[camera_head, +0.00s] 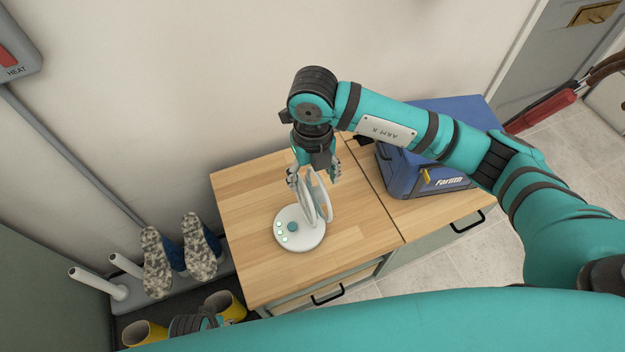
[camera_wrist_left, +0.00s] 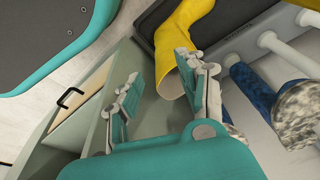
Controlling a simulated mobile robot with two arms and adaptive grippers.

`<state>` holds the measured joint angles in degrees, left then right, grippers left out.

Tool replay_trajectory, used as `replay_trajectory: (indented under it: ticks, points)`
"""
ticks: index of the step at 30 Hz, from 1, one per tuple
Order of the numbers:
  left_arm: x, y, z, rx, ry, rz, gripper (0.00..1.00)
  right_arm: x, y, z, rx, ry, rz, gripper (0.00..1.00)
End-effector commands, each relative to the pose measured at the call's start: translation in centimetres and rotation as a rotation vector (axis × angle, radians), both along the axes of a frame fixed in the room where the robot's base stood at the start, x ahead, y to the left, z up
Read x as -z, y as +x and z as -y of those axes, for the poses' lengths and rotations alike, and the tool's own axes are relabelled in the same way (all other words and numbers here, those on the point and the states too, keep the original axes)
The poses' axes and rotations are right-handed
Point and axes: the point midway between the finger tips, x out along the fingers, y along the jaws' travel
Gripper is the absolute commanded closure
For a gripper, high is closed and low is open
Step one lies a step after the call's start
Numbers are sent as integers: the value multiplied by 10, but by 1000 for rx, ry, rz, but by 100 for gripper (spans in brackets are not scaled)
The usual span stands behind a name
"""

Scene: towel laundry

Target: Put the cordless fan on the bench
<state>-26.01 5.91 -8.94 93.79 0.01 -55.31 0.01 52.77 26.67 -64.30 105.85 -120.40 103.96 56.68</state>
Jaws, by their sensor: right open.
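The white cordless fan (camera_head: 301,232) stands upright on the wooden bench top (camera_head: 258,280). It has a round base with a dark button and small green lights, and a ring-shaped head. My right gripper (camera_head: 314,180) is open, with its fingers on either side of the upper part of the fan's ring. I cannot tell whether they touch it. My left gripper (camera_wrist_left: 163,88) is open and empty in the left wrist view, low in front of the bench cabinet, near a yellow boot (camera_wrist_left: 185,40).
A blue case (camera_head: 425,178) stands on the right part of the bench, behind my right arm. Camouflage-soled boots (camera_head: 157,262) hang on white pegs at the left, above yellow boots (camera_head: 226,304). The bench's front left top is clear. A drawer handle (camera_head: 327,296) juts from the front.

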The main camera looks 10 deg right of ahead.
Motion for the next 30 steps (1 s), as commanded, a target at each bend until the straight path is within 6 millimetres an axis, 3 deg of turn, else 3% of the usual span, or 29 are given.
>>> replay_trajectory:
  ticks: [1, 6, 12, 30]
  points:
    - [3, -2, 0, 0, -1, -2, 60, -15, 1, 0, -1, 2, 5, 33]
    - [15, -8, 0, 2, 0, -9, 60, -51, 1, 0, -2, 2, 4, 33]
    - [24, -13, -1, 3, 0, -13, 60, -79, 1, 0, -1, 0, 2, 33]
    - [27, -15, -2, 3, 1, -14, 60, -87, 0, 0, 0, 1, 0, 33]
